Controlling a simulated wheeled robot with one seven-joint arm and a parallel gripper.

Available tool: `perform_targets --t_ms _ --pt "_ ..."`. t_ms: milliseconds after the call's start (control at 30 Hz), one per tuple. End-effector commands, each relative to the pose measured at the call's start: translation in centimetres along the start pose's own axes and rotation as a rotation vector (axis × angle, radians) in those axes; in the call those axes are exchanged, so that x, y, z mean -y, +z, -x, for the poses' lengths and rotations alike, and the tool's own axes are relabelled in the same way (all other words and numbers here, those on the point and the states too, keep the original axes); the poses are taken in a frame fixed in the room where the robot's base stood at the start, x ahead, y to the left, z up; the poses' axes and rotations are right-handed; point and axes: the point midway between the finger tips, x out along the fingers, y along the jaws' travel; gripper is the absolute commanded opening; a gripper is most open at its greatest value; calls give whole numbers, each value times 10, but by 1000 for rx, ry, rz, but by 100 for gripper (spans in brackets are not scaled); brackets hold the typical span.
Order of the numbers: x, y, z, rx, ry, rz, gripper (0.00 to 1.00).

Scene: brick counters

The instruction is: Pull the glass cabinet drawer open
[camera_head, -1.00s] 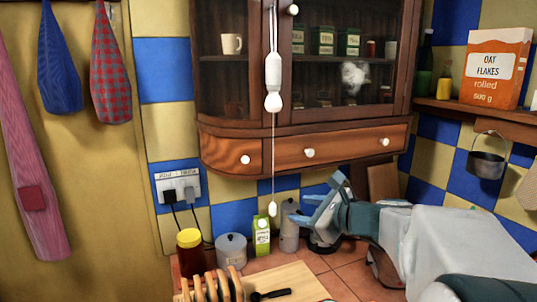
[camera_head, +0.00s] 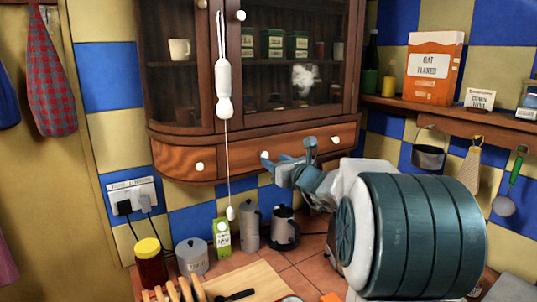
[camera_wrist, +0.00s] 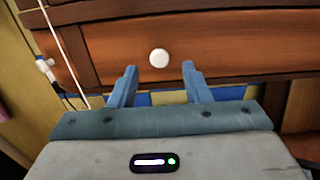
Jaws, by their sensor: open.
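The wooden glass-fronted cabinet (camera_head: 250,121) hangs on the wall. The wide drawer (camera_head: 295,145) along its bottom looks closed, flush with the cabinet front. My gripper (camera_head: 288,150) is raised in front of this drawer, its fingers pointing at it. In the wrist view a round white knob (camera_wrist: 159,57) on the drawer front (camera_wrist: 220,45) appears centred between and just beyond the fingertips (camera_wrist: 159,69). The fingers are apart with nothing between them. In the head view the fingers partly cover the knob area, and contact cannot be told.
A white pull cord (camera_head: 223,90) hangs in front of the cabinet, left of my gripper. Below stand a kettle (camera_head: 284,228), a moka pot (camera_head: 250,225), a green carton (camera_head: 223,238) and a jar (camera_head: 151,262). A shelf (camera_head: 450,115) with an oat box is at right.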

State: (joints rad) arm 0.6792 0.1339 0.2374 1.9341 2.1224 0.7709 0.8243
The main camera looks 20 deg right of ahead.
Motion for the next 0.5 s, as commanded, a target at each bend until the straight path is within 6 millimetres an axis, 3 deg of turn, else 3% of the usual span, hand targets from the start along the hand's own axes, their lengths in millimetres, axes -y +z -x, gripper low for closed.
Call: perform_targets --t_ms 200,500 --pt "0 1 -30 0 2 0 44" --pt "-1 0 -40 0 1 1 44"
